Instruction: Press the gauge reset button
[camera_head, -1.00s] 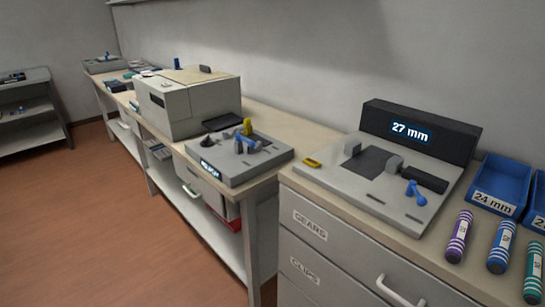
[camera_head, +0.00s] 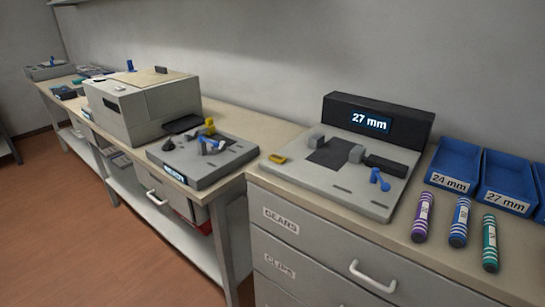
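The gauge (camera_head: 345,170) is a grey flat device on the bench at the right, with a black display housing at its back. Its display (camera_head: 371,121) reads "27 mm". Two grey blocks stand on its plate around a dark square pad (camera_head: 328,153). A blue lever-like part (camera_head: 379,179) sits at its right front. A small yellow piece (camera_head: 277,159) is at the plate's left front edge; I cannot tell for sure whether it is the reset button. Neither of my grippers is in view.
Purple (camera_head: 422,217), blue (camera_head: 460,222) and teal (camera_head: 489,243) cartridges lie right of the gauge. Blue bins (camera_head: 449,183) labelled 24 mm and 27 mm (camera_head: 506,202) stand behind them. Another grey device (camera_head: 203,158) and a large grey box machine (camera_head: 143,108) are on the left bench.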

